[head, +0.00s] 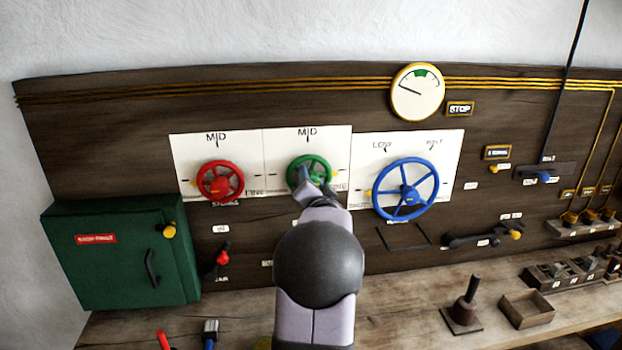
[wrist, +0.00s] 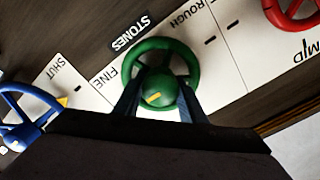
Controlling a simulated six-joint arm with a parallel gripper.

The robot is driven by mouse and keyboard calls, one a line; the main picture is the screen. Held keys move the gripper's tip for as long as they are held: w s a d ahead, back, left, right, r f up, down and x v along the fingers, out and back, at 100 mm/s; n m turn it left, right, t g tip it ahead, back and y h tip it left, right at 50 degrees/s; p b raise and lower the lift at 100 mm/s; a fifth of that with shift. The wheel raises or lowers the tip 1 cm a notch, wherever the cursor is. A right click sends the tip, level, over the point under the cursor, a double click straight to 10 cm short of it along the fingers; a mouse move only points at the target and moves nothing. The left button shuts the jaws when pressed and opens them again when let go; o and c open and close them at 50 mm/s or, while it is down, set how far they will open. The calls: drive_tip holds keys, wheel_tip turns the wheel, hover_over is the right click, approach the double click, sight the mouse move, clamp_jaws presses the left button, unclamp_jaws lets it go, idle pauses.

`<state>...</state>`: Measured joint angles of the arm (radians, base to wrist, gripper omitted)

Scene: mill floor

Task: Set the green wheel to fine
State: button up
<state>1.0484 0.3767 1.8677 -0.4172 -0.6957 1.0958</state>
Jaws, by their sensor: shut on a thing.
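The green wheel (head: 297,163) is mounted on a white plate in the middle of the panel. In the wrist view the green wheel (wrist: 152,46) shows a round hub with a short yellow bar. My gripper (wrist: 158,99) is shut on the wheel, one dark finger on each side of the hub. In the head view my gripper (head: 311,187) covers the wheel's lower part. The FINE label (wrist: 104,77) is left of the wheel in the wrist view, with ROUGH (wrist: 186,17) on the other side. A MID mark (head: 308,134) is above it in the head view.
A red wheel (head: 238,178) is close on the left and a larger blue wheel (head: 433,173) on the right. A dial gauge (head: 418,91) is above. A green box (head: 120,270) stands at the left. The bench below holds a wooden tray (head: 527,308).

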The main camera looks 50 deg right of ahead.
idle(0.4)
drive_tip(key=o, duration=1)
drive_tip(key=shift+a, duration=0.1)
drive_tip(key=shift+b+v, duration=1.55)
drive_tip(key=shift+v, duration=2.05)
